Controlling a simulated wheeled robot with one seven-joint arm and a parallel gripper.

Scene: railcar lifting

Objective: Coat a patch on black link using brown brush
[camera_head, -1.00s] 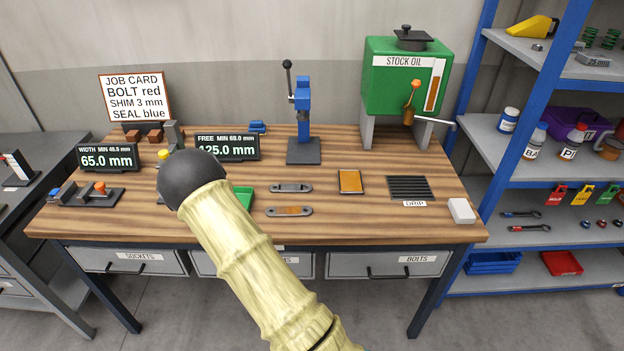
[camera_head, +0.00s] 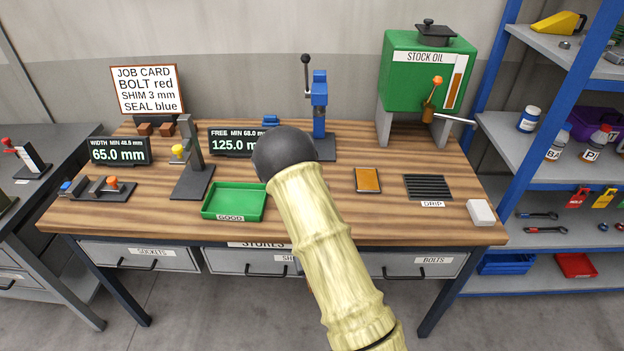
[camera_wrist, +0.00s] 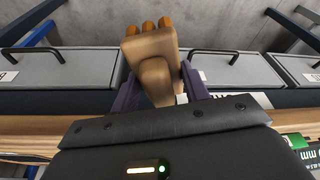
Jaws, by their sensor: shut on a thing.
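In the wrist view my gripper (camera_wrist: 158,74) has its two purple fingers shut on the brown brush (camera_wrist: 152,48), a tan-brown block with several orange-brown tips at its far end. No black link can be made out now; my arm covers the part of the bench where two slotted links lay earlier. A shallow amber-filled tray (camera_head: 367,179) lies on the bench right of my arm.
The wooden bench (camera_head: 330,225) holds a green GOOD tray (camera_head: 233,201), a blue press (camera_head: 319,105), a green oil tank (camera_head: 425,75), a drip grate (camera_head: 428,187) and a white block (camera_head: 481,212). Gauges with displays (camera_head: 120,151) stand left. A blue shelf rack (camera_head: 490,95) stands right.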

